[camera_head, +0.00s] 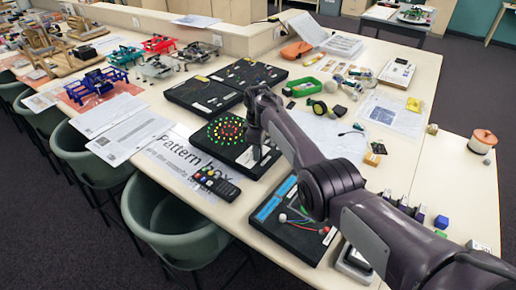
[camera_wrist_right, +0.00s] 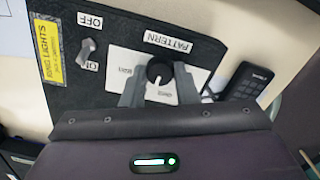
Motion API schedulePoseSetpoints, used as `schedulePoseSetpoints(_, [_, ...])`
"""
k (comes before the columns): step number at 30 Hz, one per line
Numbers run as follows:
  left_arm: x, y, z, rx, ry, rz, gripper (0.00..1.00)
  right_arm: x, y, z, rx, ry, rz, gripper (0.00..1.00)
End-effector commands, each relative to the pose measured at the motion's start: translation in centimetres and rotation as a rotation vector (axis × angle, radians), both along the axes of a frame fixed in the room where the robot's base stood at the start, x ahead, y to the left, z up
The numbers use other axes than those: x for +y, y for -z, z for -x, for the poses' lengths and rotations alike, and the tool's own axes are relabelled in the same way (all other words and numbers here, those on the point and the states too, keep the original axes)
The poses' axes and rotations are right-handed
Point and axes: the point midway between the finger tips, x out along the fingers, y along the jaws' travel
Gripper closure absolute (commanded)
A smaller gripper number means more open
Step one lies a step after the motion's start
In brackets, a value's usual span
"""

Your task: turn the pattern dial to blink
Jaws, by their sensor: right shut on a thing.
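My right gripper (camera_wrist_right: 160,78) is shut on the dial, one grey finger on each side. The small words on the plate are partly covered and too small to read for sure. In the head view, the dark box (camera_head: 240,152) has a ring of lit coloured lights, and my right gripper (camera_head: 258,152) is at its right part, hiding the dial. My left gripper is not in view.
An ON/OFF toggle switch (camera_wrist_right: 87,50) sits on the same box beside a yellow RING LIGHTS label (camera_wrist_right: 47,54). A black remote (camera_head: 216,184) lies on the table near the box. Another panel with wires (camera_head: 296,222) stands close by. Other dark boards (camera_head: 202,94) lie behind.

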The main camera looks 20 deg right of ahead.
Motion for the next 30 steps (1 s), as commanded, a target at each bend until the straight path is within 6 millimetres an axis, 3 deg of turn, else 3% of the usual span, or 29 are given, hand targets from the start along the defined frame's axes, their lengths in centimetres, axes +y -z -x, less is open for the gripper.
schedulePoseSetpoints(13, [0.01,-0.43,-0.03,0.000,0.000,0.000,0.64,0.01,-0.07,-0.04,-0.001,0.264,0.000,0.96])
schedulePoseSetpoints(30, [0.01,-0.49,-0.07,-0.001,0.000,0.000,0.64,0.01,-0.08,-0.06,-0.002,0.318,0.000,0.96])
